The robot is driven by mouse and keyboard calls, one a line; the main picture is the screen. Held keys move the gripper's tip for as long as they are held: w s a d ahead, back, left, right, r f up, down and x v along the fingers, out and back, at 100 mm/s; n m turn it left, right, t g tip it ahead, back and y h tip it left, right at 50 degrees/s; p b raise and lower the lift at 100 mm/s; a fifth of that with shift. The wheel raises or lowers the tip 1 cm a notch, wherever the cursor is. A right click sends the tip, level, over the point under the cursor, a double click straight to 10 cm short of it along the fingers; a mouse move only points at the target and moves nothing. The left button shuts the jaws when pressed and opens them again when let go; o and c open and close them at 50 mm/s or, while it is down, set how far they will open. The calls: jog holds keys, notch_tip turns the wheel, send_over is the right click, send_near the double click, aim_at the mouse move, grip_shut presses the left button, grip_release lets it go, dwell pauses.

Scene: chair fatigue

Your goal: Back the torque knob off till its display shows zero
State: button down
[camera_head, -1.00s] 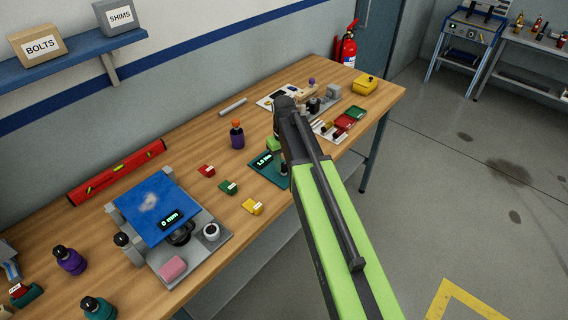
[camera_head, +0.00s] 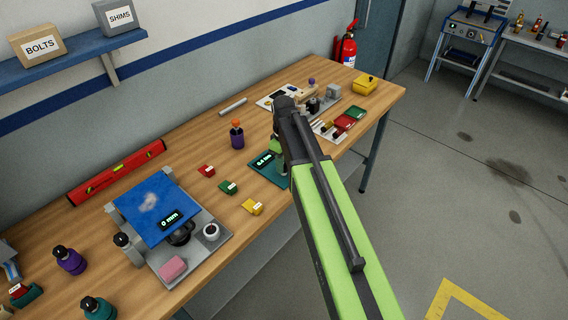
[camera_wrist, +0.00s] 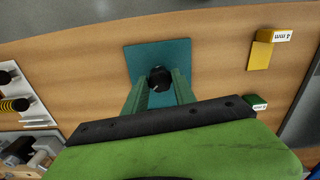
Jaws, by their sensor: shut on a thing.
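The torque knob (camera_wrist: 160,76) is black and round and stands on a teal base plate (camera_wrist: 178,52) in the wrist view. The green fingers of my gripper (camera_wrist: 160,88) sit on both sides of the knob, shut on it. In the head view the teal plate (camera_head: 261,173) lies on the bench, partly behind my arm. Its small display (camera_head: 265,160) shows bright digits that look like 0.4 Nm, though they are tiny. My gripper (camera_head: 278,147) is largely hidden by my arm there.
Yellow (camera_head: 252,207), green (camera_head: 228,187) and red (camera_head: 206,170) blocks lie left of the plate. A purple bottle (camera_head: 237,139) with an orange top stands behind it. A blue-topped fixture (camera_head: 155,212) with a 0 mm display is at the left.

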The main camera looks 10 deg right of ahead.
jog(key=shift+s+d, duration=0.1)
jog(key=c, duration=1)
grip_release()
jog(key=shift+r, duration=0.1)
notch_tip(320, 180, up, 17)
jog(key=p, duration=1.7)
jog(key=shift+r, duration=0.1)
